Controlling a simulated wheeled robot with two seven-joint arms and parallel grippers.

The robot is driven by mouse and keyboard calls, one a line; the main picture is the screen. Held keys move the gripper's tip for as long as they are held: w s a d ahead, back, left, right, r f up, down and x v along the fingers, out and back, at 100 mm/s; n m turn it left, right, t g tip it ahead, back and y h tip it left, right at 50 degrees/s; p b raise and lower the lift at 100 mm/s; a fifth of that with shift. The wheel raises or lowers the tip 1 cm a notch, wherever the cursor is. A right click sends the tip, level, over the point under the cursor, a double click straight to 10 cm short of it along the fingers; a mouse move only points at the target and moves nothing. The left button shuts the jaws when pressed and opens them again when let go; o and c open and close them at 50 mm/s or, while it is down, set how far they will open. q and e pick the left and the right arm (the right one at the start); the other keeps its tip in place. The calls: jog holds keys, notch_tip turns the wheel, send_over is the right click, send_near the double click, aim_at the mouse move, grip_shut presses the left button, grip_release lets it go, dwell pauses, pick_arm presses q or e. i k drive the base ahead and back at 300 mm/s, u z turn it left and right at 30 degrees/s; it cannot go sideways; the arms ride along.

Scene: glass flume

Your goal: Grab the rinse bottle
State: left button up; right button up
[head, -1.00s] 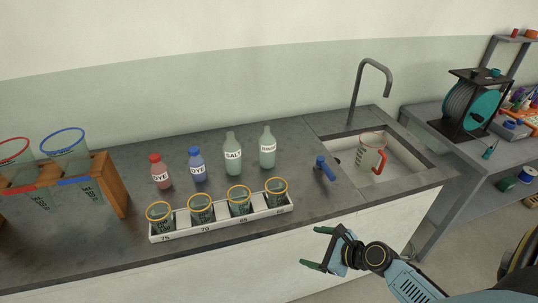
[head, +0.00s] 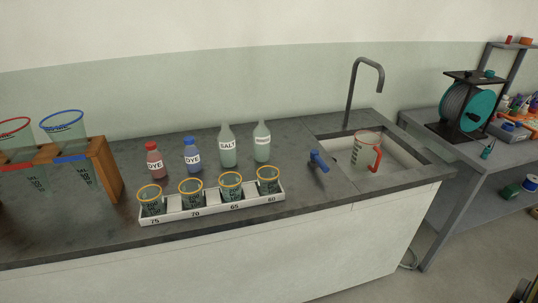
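Two pale grey-green bottles stand upright side by side on the dark counter (head: 90,232). The left one is the salt bottle (head: 227,153), with a readable SALT label. The right one looks like the rinse bottle (head: 262,150), but its white label is too small to read surely. It stands free behind the right end of the white cup rack. Neither of my grippers is in view.
A red dye bottle (head: 154,170) and a blue dye bottle (head: 192,161) stand left of the pale bottles. The white rack (head: 215,209) holds several yellow-rimmed cups in front.

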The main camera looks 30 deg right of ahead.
aim_at(261, 134)
jog(key=z, duration=0.6)
jog(key=i, duration=0.45)
jog(key=z, duration=0.1)
